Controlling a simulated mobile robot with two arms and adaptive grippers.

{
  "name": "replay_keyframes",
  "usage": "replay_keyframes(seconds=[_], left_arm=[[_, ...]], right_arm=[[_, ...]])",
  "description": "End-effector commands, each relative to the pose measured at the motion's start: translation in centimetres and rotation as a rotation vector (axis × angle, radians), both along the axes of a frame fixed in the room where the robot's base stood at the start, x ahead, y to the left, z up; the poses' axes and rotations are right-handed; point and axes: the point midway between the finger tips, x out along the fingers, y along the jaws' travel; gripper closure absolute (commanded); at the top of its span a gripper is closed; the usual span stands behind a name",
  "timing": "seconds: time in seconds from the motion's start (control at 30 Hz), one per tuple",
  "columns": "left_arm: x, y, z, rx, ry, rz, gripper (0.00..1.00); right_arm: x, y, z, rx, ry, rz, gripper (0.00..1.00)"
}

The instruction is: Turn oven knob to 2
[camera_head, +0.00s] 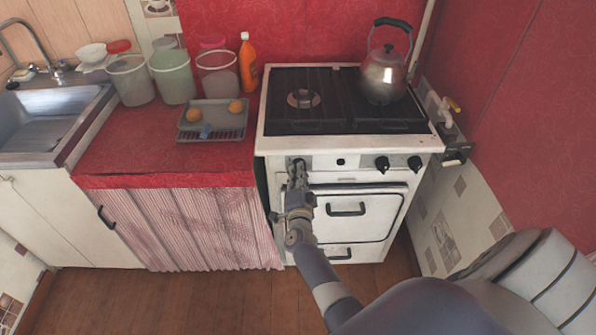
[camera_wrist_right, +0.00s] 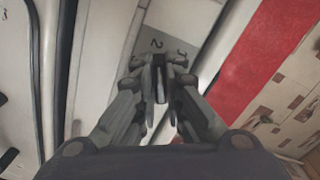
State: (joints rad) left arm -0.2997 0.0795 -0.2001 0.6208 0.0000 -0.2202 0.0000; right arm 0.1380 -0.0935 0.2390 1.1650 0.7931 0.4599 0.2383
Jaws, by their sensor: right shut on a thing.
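A white oven (camera_head: 372,162) with a dark stove top stands against the red wall. Two black knobs, the middle-right knob (camera_head: 382,163) and the right knob (camera_head: 415,163), show on its front panel. My right gripper (camera_head: 296,168) is at the left end of this panel and covers what is there. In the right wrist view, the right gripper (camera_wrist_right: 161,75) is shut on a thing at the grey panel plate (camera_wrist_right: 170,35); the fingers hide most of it. The marks "2" and another digit show on the plate just beyond the fingertips. My left gripper is not in view.
A kettle (camera_head: 385,75) stands on the stove top. The oven door handle (camera_head: 347,209) sticks out below the panel. A tray (camera_head: 212,125) with two round items, an orange bottle (camera_head: 247,63) and canisters stand on the red counter (camera_head: 130,145) at left.

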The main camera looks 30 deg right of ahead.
Motion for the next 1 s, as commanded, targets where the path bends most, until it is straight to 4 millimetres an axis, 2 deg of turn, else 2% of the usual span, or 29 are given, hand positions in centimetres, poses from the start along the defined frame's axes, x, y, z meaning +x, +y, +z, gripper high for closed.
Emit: replay_keyframes(seconds=[0.67,0.7,0.77,1.0], left_arm=[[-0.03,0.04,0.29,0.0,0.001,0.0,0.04],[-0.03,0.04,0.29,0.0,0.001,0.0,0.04],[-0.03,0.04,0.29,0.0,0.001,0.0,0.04],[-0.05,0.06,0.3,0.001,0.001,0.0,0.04]], right_arm=[[-0.06,0.09,-0.22,-0.049,0.035,0.001,1.0],[-0.07,0.09,-0.23,-0.049,0.035,0.001,0.83],[-0.07,0.08,-0.22,-0.048,0.034,0.001,0.7],[-0.03,0.02,-0.1,-0.05,0.032,0.0,0.7]])
